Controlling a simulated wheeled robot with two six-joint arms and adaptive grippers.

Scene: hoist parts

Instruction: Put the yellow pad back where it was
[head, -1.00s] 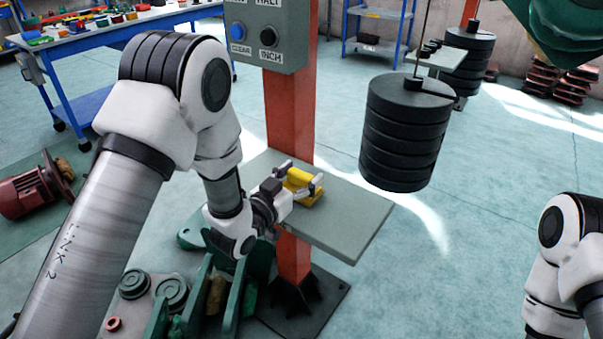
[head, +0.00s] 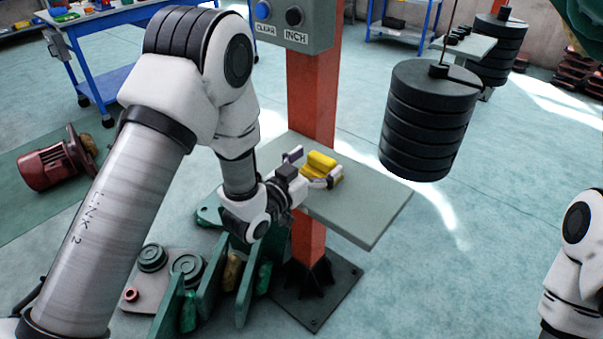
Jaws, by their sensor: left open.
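The yellow pad (head: 318,162) lies on the grey shelf plate (head: 375,205) fixed to the orange post. My left gripper (head: 311,168) is open at the pad's near left side, one finger at the pad's left end and one along its near right side. I cannot tell whether the fingers touch the pad. Part of the pad's near side is hidden by the gripper. My right arm shows at the right edge, but its gripper is out of view.
The orange post (head: 313,105) rises behind the shelf and carries a button box (head: 290,25). A stack of black weights (head: 428,120) hangs to the right. Green brackets and round parts (head: 186,266) stand below. The shelf's right part is bare.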

